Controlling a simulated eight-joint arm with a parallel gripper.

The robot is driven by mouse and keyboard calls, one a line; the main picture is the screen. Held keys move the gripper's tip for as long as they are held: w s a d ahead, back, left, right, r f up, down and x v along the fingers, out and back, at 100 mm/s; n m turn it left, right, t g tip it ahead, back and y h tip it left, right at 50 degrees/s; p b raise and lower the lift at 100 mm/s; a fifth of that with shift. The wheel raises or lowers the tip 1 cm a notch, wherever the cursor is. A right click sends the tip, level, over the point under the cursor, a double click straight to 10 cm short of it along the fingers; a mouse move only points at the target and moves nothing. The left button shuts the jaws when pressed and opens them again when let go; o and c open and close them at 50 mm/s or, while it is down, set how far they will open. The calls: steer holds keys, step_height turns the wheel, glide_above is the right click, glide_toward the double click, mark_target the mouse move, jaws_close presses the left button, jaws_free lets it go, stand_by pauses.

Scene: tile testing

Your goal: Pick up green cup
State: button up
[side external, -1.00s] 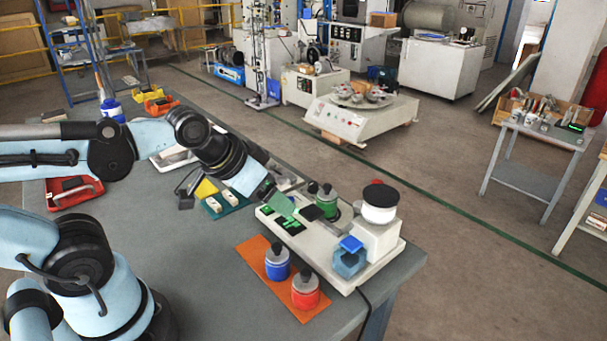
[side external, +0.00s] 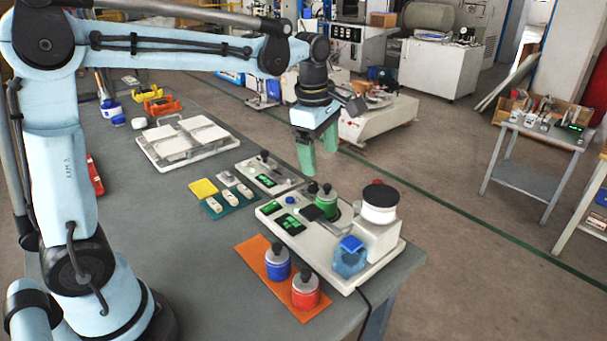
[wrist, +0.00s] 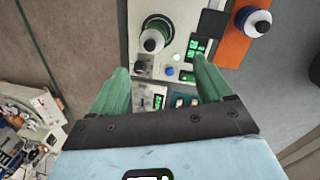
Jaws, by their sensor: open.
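In the wrist view the green cup (wrist: 166,27) is seen from above, beyond my fingertips and a little left of centre. My gripper (side external: 318,160) points down with its two green fingers apart, and nothing is between them. In the side view it is above the cup's upper left and does not touch it. The fingers (wrist: 158,72) also show apart in the wrist view.
A blue cup (side external: 277,265) and a red cup (side external: 305,291) stand on an orange mat (side external: 256,256). A white pot with a black top (side external: 380,204) and a blue container (side external: 349,260) are right of the green cup. A smaller device (side external: 262,176) lies to the left.

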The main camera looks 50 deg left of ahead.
mark_target(327, 190)
steer(key=w+n, duration=0.1)
steer(key=n, duration=0.1)
steer(key=w+f+n+g, duration=0.1)
steer(key=shift+w+a+f+n, duration=0.15)
steer(key=shift+w+n, duration=0.1)
steer(key=shift+n, duration=0.15)
steer(key=shift+w+a+f+n+g, duration=0.1)
steer(key=shift+w+f+n+g, duration=0.3)
steer(key=shift+n, duration=0.5)
steer(key=shift+w+f, duration=0.1)
steer(key=f, duration=1.1)
steer(key=shift+s+f, duration=0.2)
steer(key=shift+f, duration=0.2)
steer(key=shift+c, duration=0.4)
steer(key=c, duration=1.1)
steer(key=shift+c, duration=0.2)
steer(key=shift+r, duration=0.1)
